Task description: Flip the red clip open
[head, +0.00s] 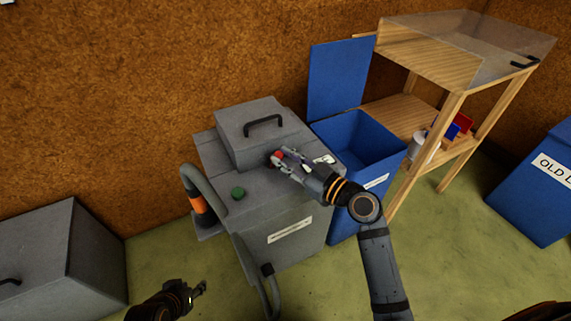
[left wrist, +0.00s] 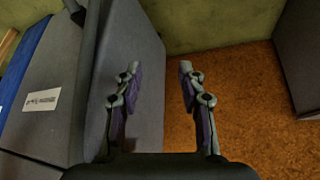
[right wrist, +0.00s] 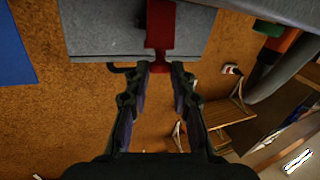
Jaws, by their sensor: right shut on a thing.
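The red clip (head: 275,158) sits at the front of the raised lid (head: 262,135) on the grey cabinet (head: 291,239). My right gripper (head: 279,161) reaches it from the right, and its fingers partly hide the clip. In the right wrist view the red clip (right wrist: 173,32) is a wide upright plate with a narrow lower part. The fingertips of my right gripper (right wrist: 161,67) close on that narrow part from both sides. My left gripper (head: 201,288) hangs low in front of the cabinet, away from the clip. In the left wrist view its fingers (left wrist: 158,70) are apart and empty.
An open blue bin (head: 340,195) stands right of the cabinet, beside a wooden rack (head: 440,70). Another grey box (head: 50,262) is at the far left. Floor is free in front.

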